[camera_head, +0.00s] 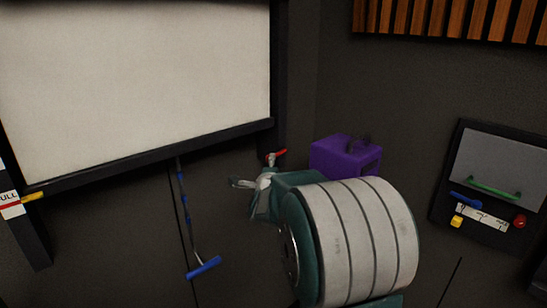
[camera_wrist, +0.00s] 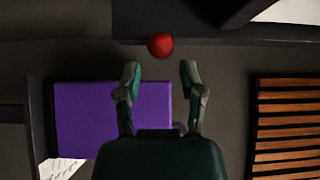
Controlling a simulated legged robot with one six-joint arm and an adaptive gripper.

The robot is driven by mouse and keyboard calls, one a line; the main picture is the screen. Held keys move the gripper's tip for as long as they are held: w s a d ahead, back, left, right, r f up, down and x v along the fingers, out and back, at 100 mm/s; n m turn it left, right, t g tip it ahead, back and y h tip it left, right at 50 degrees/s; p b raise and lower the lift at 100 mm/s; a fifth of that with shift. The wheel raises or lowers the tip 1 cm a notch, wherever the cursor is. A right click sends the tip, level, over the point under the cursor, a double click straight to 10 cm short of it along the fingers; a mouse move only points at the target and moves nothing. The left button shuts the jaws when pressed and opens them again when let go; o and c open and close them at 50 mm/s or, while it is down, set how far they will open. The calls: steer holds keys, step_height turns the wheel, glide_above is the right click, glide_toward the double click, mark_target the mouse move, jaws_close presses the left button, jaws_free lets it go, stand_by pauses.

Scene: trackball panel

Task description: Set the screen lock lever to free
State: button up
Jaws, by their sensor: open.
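A red-handled lever (camera_head: 277,156) sits at the lower right corner of the white screen's dark frame, its red grip pointing right and slightly up. In the wrist view a red round end (camera_wrist: 160,45), probably the same lever's, shows just beyond and between my fingertips. My gripper (camera_head: 254,178) is open and empty, just below the lever in the head view. In the wrist view both fingers of my gripper (camera_wrist: 160,71) are apart with nothing between them. I cannot tell the exact gap to the lever. No lock or free marking is readable.
The screen (camera_head: 140,85) has a yellow lever (camera_head: 32,196) at its left. A blue-handled pull rod (camera_head: 204,267) hangs below. A purple box (camera_head: 340,156) stands behind my arm and shows in the wrist view (camera_wrist: 110,118). A panel (camera_head: 490,185) with small controls is at right.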

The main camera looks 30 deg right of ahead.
mark_target(278, 154)
steer(key=x, duration=0.4)
steer(key=shift+w+d, duration=0.1)
steer(key=shift+w, duration=0.05)
steer(key=shift+w+d, duration=0.45)
steer(key=shift+d, duration=0.05)
